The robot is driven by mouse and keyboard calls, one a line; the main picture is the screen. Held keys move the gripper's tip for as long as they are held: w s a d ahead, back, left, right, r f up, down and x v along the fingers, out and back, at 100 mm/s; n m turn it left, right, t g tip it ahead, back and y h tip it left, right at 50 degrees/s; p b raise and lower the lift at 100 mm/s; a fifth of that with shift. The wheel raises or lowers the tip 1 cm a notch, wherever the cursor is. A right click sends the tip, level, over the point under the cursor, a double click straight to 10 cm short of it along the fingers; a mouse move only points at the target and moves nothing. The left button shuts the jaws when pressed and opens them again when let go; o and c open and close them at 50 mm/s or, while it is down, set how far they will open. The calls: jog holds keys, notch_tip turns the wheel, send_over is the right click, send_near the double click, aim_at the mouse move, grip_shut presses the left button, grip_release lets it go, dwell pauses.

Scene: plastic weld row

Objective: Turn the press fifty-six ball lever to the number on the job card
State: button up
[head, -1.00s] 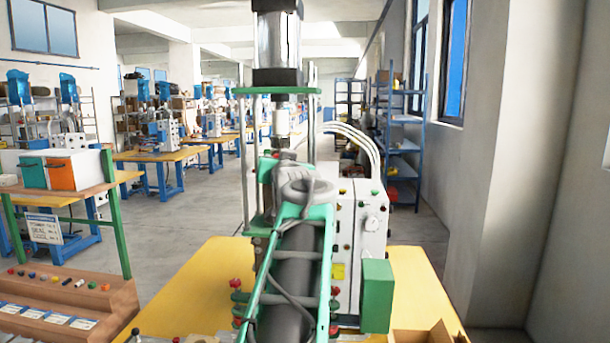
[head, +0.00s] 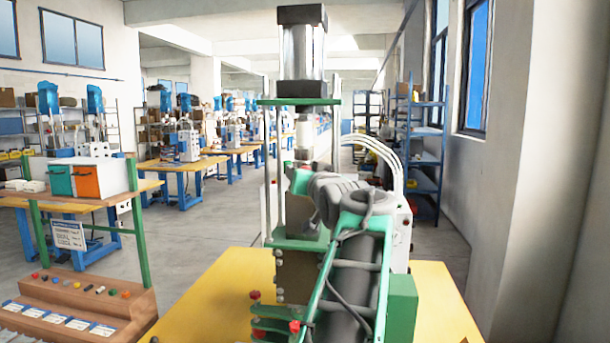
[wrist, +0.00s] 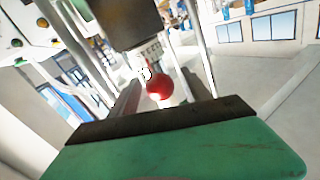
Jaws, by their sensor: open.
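A red ball (wrist: 159,83) on a lever shows in the wrist view, beside a small pale marked strip (wrist: 151,52) that I cannot read. A small red spot near the press column in the head view may be the same ball. My gripper (head: 312,184) is open by the press column, its fingertips mostly hidden by my arm. A green block with a dark edge fills the bottom of the wrist view. A white card (head: 69,234) hangs at left, its text too blurred to read.
The yellow table (head: 212,300) has clear room left of the press. A wooden stand (head: 75,297) with buttons and labels is at the left. A white box with buttons (wrist: 32,30) stands beside the press. A wall is at the right.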

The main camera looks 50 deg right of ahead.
jog(key=shift+s, duration=0.1)
jog(key=b+v, duration=0.2)
jog(key=v, duration=0.5)
jog(key=shift+s+a+b, duration=0.2)
jog(key=shift+a+b, duration=0.1)
jog(key=shift+b, duration=0.05)
jog(key=w+a+f+n+g+y, duration=0.15)
jog(key=w+a+f+y, duration=0.25)
jog(key=w+a+f, duration=0.65)
jog(key=w+a+f+n+g+y, duration=0.2)
jog(key=a+f+n+g+y, duration=0.15)
jog(key=a+f, duration=1.2)
jog(key=s+a+f+n+g+y, duration=0.1)
jog(key=s+a+f+n+g, duration=0.1)
jog(key=s+a+f, duration=0.4)
jog(key=s+a+f+n+g+y, duration=0.2)
jog(key=s+a+f+g, duration=0.2)
jog(key=s+a+f, duration=0.3)
jog(key=a+f, duration=0.3)
jog(key=f, duration=0.3)
jog(key=shift+s+f+n, duration=0.2)
jog(key=shift+f+n, duration=0.1)
jog(key=shift+n, duration=0.1)
